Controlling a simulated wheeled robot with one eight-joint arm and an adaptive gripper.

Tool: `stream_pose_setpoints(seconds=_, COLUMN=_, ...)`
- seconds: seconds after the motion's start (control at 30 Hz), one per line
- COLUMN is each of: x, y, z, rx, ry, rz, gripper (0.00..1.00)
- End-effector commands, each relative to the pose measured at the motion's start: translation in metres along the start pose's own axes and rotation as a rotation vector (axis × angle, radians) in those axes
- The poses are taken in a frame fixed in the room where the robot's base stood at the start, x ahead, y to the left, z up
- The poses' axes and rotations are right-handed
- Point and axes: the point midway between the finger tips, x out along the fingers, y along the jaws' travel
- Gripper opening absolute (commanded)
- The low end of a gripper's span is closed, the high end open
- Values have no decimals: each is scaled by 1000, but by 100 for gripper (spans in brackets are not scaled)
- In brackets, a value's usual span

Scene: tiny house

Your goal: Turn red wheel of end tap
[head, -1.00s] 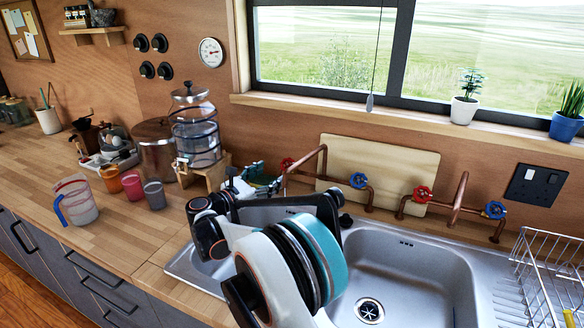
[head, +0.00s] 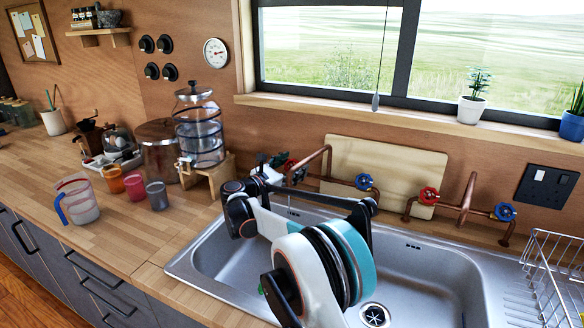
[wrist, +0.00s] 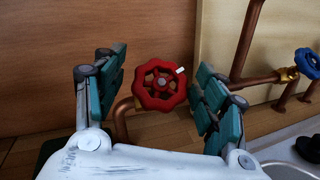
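A red wheel (wrist: 160,85) of the left tap stands upright near the middle of the wrist view, on a copper pipe. In the head view this red wheel (head: 290,166) is at the left end of the left copper tap, partly hidden by my gripper. My gripper (wrist: 161,88) is open, with one green-padded finger on each side of the wheel. The fingers look apart from it, though the depth is unclear. In the head view my gripper (head: 268,166) is small and partly hidden by my arm. A second red wheel (head: 429,196) is on the right tap.
Blue wheels (head: 364,181) (head: 505,212) are on the same taps. A wooden board (head: 385,165) leans on the wall behind. The steel sink (head: 430,270) lies below. A glass dispenser (head: 200,130) stands left, and a wire rack (head: 555,260) is at the right.

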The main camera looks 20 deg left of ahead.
Motion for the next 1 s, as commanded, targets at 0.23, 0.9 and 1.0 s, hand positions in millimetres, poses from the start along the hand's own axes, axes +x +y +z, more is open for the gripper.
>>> stream_pose_setpoints(seconds=0.23, x=0, y=0, z=0, rx=0, ry=0, rz=0, gripper=21)
stream_pose_setpoints(seconds=0.9, x=0, y=-2, z=1, rx=-154, ry=0, rz=219, gripper=21)
stream_pose_setpoints(seconds=1.0, x=0, y=-1, z=1, rx=-200, ry=0, rz=286, gripper=21)
